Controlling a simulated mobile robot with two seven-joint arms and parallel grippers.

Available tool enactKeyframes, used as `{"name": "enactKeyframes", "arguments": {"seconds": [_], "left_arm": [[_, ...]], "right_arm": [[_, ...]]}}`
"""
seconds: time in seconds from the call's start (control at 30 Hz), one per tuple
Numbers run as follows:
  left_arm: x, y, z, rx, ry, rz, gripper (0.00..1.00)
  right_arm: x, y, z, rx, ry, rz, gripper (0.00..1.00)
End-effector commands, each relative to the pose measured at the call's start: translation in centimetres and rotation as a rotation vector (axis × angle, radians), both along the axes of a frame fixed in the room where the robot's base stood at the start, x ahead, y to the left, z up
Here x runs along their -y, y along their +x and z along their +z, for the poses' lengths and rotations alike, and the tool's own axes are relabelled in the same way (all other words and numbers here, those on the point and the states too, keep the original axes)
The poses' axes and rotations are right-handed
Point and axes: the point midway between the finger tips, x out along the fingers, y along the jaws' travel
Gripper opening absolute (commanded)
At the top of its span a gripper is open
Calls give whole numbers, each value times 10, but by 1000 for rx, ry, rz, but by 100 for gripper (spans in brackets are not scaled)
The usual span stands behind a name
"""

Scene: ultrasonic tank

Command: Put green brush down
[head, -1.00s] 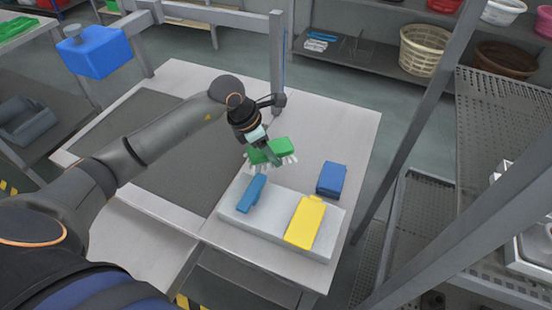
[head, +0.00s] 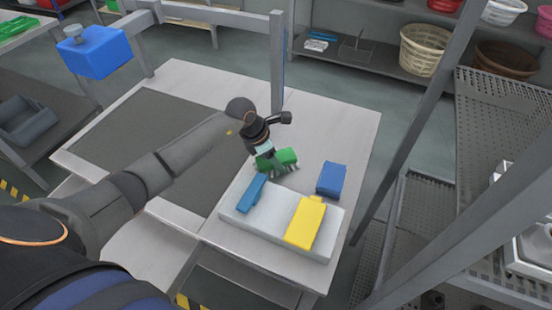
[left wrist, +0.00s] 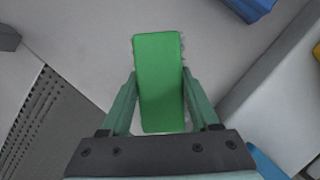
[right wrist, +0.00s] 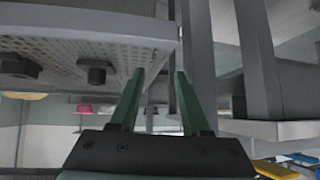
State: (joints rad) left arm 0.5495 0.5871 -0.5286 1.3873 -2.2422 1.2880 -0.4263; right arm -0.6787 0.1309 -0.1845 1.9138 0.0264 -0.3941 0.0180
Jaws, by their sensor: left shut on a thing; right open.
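The green brush (head: 280,160) is a green block with pale bristles along its lower edge in the head view. My left gripper (head: 264,160) is shut on it, just behind the white slab on the table. In the left wrist view the brush (left wrist: 160,85) lies between the two fingers (left wrist: 158,100), with bristles showing at its sides. The bristles look close to the table top; I cannot tell whether they touch it. My right gripper (right wrist: 155,100) is open and empty in the right wrist view, among metal shelf frames.
A white slab (head: 270,229) holds a blue piece (head: 251,193) and a yellow block (head: 305,222). A dark blue block (head: 331,178) stands right of the brush on the table (head: 340,125). A grey post (head: 278,60) rises behind the left gripper. The table's back right is clear.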

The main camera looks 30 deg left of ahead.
Motion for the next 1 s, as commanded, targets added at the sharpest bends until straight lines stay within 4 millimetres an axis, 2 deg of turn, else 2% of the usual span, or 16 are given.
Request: {"name": "enactKeyframes", "arguments": {"seconds": [0.07,0.1,0.37,0.73,0.87,1.0], "left_arm": [[0,0,-3,1,1,0,10],[0,0,-3,1,1,0,63],[0,0,-2,-1,1,0,92],[-2,-1,4,1,2,0,92],[-7,-6,21,3,4,-1,92],[-16,-15,50,6,5,-1,92]], "right_arm": [[0,0,-3,0,0,0,47],[0,0,-3,0,0,0,47],[0,0,-2,1,0,0,47],[0,1,0,2,0,0,47],[0,1,-4,2,0,-1,47],[0,1,-8,2,0,-1,47]]}}
